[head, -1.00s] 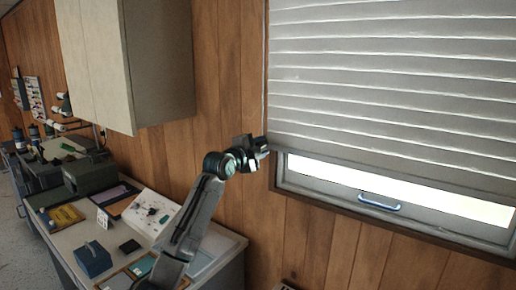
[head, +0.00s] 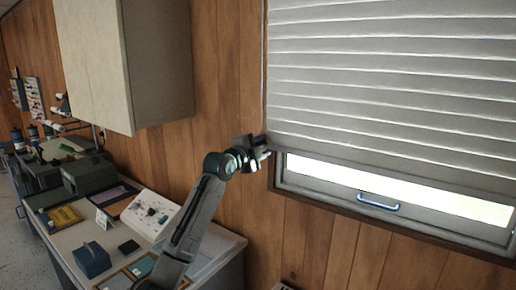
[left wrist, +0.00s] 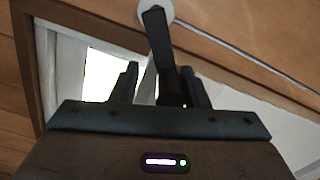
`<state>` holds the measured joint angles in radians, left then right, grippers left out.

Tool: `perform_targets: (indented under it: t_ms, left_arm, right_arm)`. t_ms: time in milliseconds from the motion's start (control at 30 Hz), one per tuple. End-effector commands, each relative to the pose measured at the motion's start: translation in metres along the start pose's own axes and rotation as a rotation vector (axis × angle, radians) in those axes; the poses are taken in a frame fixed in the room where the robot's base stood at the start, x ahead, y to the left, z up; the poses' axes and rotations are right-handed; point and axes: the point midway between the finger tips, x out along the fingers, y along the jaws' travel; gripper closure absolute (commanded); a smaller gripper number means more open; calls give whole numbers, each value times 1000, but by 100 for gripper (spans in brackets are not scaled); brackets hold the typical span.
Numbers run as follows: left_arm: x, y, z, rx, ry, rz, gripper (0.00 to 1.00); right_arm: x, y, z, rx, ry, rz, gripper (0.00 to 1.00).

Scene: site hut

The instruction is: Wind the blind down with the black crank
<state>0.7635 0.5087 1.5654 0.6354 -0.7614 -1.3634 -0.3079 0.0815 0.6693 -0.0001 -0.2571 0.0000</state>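The grey slatted blind (head: 390,90) covers most of the window, with a bright strip of glass below its lower edge. In the left wrist view the black crank (left wrist: 157,38) hangs from a round white mount (left wrist: 154,9) on the wood. Its lower end reaches between the fingers of my left gripper (left wrist: 163,84). A gap shows between the left finger and the crank; the crank lies close to the right finger, and contact cannot be told. In the head view my left gripper (head: 265,149) is at the window's left edge and hides the crank. My right gripper is out of view.
A wall cabinet (head: 150,65) hangs left of the window. A bench (head: 75,240) below it carries a blue box (head: 93,260), a white board (head: 150,213) and other items. A blue handle (head: 378,202) sits on the lower window frame. The wood wall below is clear.

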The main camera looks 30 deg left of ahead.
Motion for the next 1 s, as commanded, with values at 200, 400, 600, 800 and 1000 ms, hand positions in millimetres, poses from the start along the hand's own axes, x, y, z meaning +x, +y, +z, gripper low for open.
perform_targets:
  t_ms: [200,400,600,800,1000]
  left_arm:
    - [0,0,1,2,-3,0,57]
    - [-10,1,2,6,-5,-1,57]
    - [-46,3,0,11,-4,0,57]
    - [-83,4,-4,12,-1,2,57]
    - [-101,2,-7,8,0,2,57]
  right_arm:
    - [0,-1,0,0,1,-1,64]
    - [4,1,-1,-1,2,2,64]
    - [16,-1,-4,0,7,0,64]
    - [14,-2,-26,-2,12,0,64]
    - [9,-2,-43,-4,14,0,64]
